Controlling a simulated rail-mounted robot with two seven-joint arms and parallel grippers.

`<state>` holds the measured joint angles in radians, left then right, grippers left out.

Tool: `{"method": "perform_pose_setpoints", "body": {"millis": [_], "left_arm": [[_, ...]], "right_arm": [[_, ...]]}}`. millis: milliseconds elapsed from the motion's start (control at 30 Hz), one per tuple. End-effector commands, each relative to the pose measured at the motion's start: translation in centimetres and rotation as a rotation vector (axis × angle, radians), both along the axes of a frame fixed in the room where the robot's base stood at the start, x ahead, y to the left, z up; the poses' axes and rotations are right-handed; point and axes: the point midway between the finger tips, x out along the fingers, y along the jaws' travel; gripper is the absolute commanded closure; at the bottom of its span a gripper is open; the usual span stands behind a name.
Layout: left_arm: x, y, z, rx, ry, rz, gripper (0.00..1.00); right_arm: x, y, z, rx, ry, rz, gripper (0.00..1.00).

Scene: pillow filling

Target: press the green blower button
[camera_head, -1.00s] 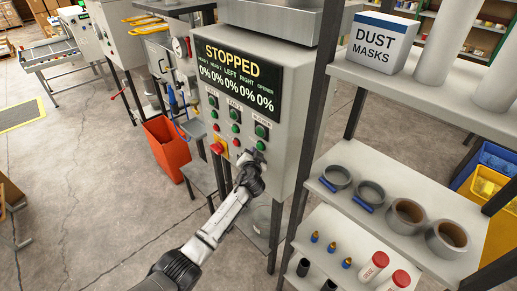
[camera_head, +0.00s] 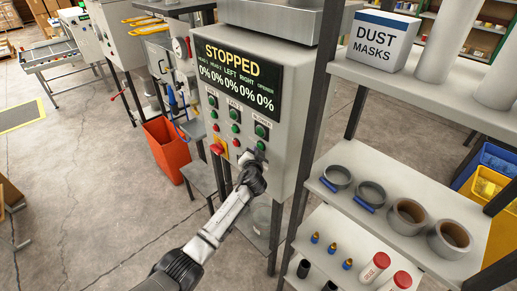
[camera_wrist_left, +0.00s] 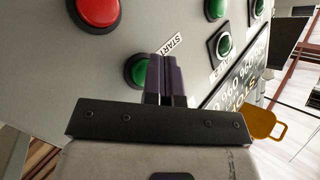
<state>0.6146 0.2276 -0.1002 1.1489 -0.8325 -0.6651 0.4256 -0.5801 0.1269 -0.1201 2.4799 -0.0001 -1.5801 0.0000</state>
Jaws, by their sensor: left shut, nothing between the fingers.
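The control panel (camera_head: 285,75) has a column under the blower label, with a large green light or button (camera_head: 261,130) at its top. Below it is a smaller green button (camera_head: 260,146), close to my left gripper (camera_head: 256,158). In the left wrist view, a green button (camera_wrist_left: 135,71) sits beside a START label. My left gripper's closed fingers (camera_wrist_left: 166,60) are empty and overlap that button's edge in this view. I cannot tell whether they touch it. A red button (camera_wrist_left: 96,9) is at the upper left there. My right gripper is not in view.
The display (camera_head: 236,80) reads STOPPED with zero percentages. A red emergency knob on yellow (camera_head: 219,149) is left of my gripper. An orange bin (camera_head: 165,148) stands on the floor at left.

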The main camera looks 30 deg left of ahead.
Motion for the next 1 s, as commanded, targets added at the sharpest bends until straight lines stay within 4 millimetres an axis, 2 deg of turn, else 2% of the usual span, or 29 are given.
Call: {"method": "perform_pose_setpoints", "body": {"millis": [633, 1000], "left_arm": [[0.3, -0.1, 0.0, -0.001, 0.001, 0.0, 1.0], [-1.0, 0.1, 0.2, 0.0, 0.001, -0.001, 1.0]], "right_arm": [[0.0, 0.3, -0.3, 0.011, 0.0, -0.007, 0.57], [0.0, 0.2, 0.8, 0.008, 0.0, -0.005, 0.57]]}}
